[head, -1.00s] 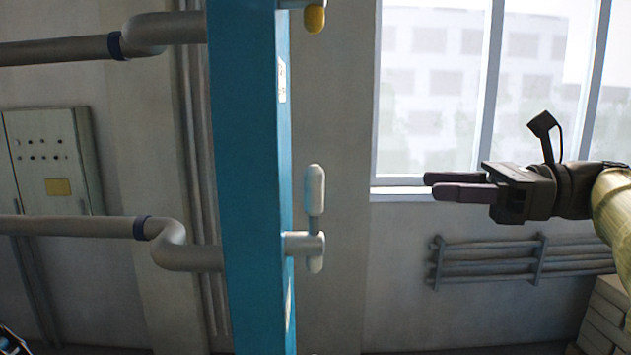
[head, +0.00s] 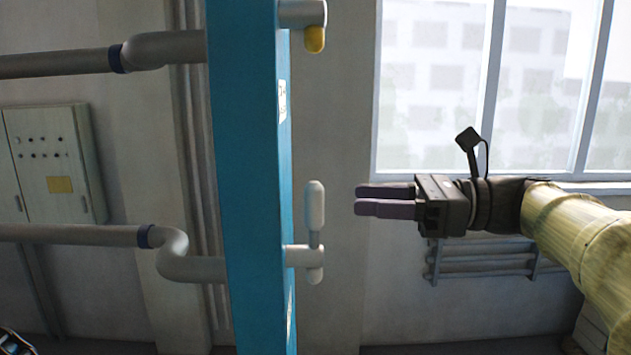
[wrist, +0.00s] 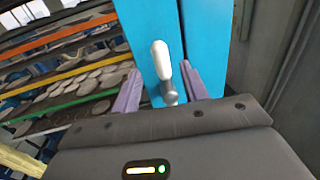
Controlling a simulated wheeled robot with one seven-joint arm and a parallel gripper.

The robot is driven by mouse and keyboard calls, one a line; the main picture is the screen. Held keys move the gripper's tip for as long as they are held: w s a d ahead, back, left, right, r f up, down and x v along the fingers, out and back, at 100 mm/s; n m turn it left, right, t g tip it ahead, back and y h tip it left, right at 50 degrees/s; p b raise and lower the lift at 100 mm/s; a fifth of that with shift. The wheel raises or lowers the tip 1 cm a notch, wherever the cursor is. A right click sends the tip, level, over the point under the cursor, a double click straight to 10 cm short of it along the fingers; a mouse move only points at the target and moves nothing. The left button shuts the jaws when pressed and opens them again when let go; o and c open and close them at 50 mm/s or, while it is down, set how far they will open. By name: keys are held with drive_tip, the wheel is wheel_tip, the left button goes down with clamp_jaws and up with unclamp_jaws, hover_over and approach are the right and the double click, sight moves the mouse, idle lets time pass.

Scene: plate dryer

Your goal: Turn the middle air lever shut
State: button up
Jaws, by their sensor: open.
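A lever with a white-grey grip (head: 315,205) stands upright on a short grey pipe stub (head: 301,256) on the right side of the blue column (head: 250,180). My gripper (head: 368,202) is to the right of the lever at about its height, pointing left at it, with a clear gap between. In the wrist view the lever's white grip (wrist: 160,58) appears between the two purple fingertips (wrist: 164,80), in front of the blue column. The fingers are apart and hold nothing.
Another lever with a yellow tip (head: 315,38) is higher on the column. Grey pipes (head: 75,235) run left from the column. A wall cabinet (head: 55,165) is at left and a window (head: 430,90) behind my arm. Wall pipes (head: 485,262) are below the window.

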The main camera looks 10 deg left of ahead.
sight(323, 195)
drive_tip(key=a+p, duration=0.1)
drive_tip(key=a, duration=0.1)
drive_tip(key=a+p, duration=0.1)
drive_tip(key=a, duration=0.1)
drive_tip(key=a+p, duration=0.1)
drive_tip(key=a, duration=0.2)
drive_tip(key=shift+s+a+r, duration=0.1)
drive_tip(key=shift+s+r, duration=0.1)
drive_tip(key=shift+s, duration=0.1)
drive_tip(key=shift+a+f, duration=0.2)
drive_tip(key=shift+a, duration=0.35)
clamp_jaws()
